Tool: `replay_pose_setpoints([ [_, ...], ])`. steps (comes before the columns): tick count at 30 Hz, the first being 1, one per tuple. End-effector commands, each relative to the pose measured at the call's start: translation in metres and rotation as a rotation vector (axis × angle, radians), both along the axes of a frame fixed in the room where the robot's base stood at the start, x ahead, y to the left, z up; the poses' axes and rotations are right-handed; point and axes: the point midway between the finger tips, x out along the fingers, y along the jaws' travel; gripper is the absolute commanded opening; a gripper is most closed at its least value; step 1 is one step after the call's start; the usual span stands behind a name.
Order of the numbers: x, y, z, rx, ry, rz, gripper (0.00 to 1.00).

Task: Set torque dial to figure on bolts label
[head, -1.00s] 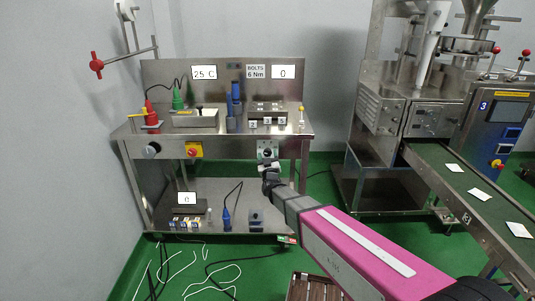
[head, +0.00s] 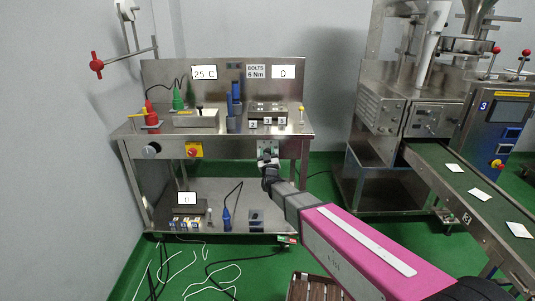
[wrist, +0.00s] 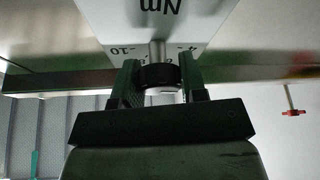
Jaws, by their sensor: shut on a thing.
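The torque dial (wrist: 160,76) is a dark round knob on a light plate (wrist: 160,22) marked "Nm", which appears upside down in the wrist view. A "10" shows at the left of the plate. Other figures are partly hidden by the knob and fingers, so I cannot read the setting. My gripper (wrist: 162,88) is shut on the dial, one finger on each side. In the head view my gripper (head: 267,158) is at the bench's front edge and covers most of the dial. The bolts label (head: 256,72) on the back panel reads "BOLTS 6 Nm".
A display (head: 284,72) beside the label reads 0; another display (head: 204,72) reads 25 C. A yellow box with a red button (head: 194,151) and a round grey knob (head: 152,150) sit left on the bench front. A conveyor (head: 455,180) stands at right.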

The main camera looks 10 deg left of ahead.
Motion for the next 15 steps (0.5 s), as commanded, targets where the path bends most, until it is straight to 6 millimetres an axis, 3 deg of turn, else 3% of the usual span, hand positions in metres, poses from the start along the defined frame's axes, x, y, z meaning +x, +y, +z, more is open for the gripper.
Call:
replay_pose_setpoints([
  [15, -0.0002, 0.0003, -0.0004, 0.321, 0.077, 0.0, 0.15],
])
